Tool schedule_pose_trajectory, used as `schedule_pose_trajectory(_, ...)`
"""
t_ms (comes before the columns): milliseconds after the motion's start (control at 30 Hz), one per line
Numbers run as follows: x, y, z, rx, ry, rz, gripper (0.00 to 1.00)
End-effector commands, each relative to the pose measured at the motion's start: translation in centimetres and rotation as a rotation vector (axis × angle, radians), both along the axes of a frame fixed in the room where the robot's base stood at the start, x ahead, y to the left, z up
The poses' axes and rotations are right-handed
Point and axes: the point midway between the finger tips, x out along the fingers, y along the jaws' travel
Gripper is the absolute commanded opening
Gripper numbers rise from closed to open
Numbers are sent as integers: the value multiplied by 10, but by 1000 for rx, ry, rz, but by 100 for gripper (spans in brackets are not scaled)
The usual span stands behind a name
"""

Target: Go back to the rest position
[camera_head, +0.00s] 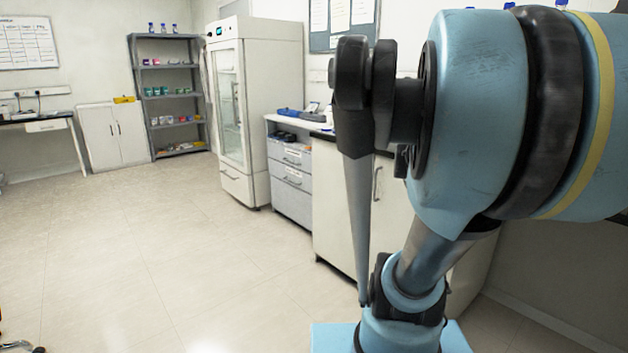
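My own blue and black arm fills the right side of the head view, with a large upper link and a thinner grey link running down to a blue base. My gripper is not visible in this view, so I cannot see its fingers or whether it holds anything. No separate task object shows.
White and grey counters (292,188) stand behind my arm. A tall glass-door cabinet (231,115) and a grey shelf unit (176,148) with small items stand farther back. A low white cupboard (103,138) is beside the shelf. The tiled floor (150,240) at left is mostly clear.

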Motion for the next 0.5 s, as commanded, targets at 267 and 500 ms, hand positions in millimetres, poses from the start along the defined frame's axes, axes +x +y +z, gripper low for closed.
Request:
schedule_pose_trajectory(267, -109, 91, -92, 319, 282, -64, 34)
schedule_pose_trajectory(500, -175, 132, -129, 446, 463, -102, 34)
